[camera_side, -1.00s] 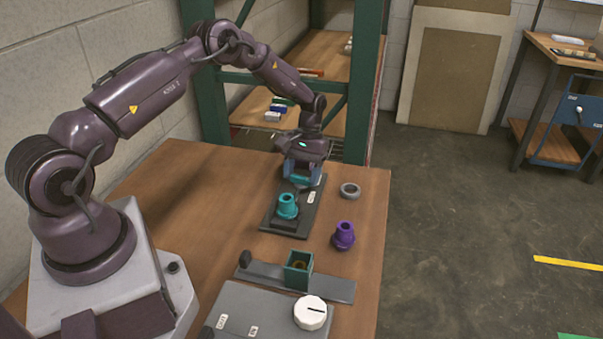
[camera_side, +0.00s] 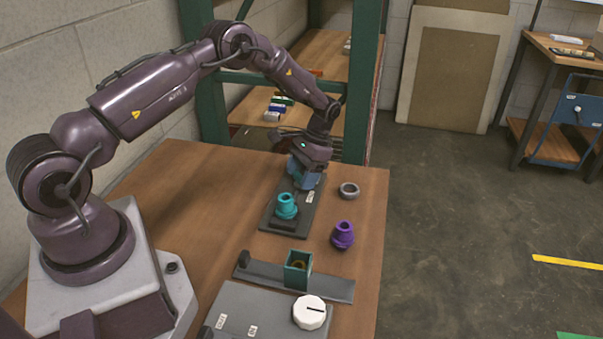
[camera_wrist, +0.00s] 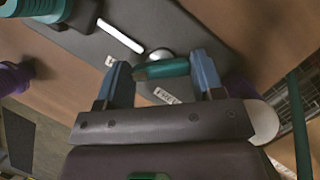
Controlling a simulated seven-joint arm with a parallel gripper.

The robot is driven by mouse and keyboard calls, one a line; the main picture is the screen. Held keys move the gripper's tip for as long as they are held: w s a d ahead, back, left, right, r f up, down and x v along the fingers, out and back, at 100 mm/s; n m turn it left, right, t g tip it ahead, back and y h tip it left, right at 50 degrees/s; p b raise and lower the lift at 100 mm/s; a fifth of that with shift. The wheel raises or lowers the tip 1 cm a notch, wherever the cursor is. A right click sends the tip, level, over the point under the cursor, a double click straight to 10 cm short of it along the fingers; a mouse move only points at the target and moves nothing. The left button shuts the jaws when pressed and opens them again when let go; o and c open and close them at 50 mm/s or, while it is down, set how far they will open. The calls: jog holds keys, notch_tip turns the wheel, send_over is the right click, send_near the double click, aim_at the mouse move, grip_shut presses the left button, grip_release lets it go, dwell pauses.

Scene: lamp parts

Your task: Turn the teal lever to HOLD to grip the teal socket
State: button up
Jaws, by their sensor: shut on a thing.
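The teal socket (camera_side: 286,205) stands upright in a dark holder on the near part of a dark grey base plate (camera_side: 273,215). In the wrist view part of the socket (camera_wrist: 38,8) shows at the top left. My gripper (camera_side: 305,180) is over the far end of this plate. In the wrist view its blue fingers (camera_wrist: 162,76) are shut on the teal lever (camera_wrist: 160,69), one on each end. A white line (camera_wrist: 120,36) and a small label (camera_wrist: 166,96) mark the plate near the lever; the label is too small to read. In the side view my gripper hides the lever.
A purple socket-like part (camera_side: 343,236) and a grey ring (camera_side: 349,190) stand to the right of the plate. Nearer are a green square box (camera_side: 298,270) on a grey strip and a grey panel with a white knob (camera_side: 310,312). A green rack post (camera_side: 364,90) stands behind.

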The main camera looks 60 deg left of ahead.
dwell(0.4)
jog(key=o, duration=0.9)
jog(key=v, duration=1.3)
jog(key=shift+w+f, duration=0.1)
jog(key=s+d+r+t, duration=0.3)
jog(key=s+d+r, duration=0.1)
jog(key=s+r, duration=0.3)
jog(key=s+d+r+t, duration=0.3)
jog(key=s+d+r, duration=0.2)
jog(key=s, duration=0.7)
jog(key=s+d+r+t, duration=0.4)
jog(key=s+r, duration=0.4)
jog(key=s, duration=0.2)
jog(key=shift+s+d+r, duration=0.15)
jog(key=shift+d+r, duration=0.25)
jog(key=shift+d, duration=0.35)
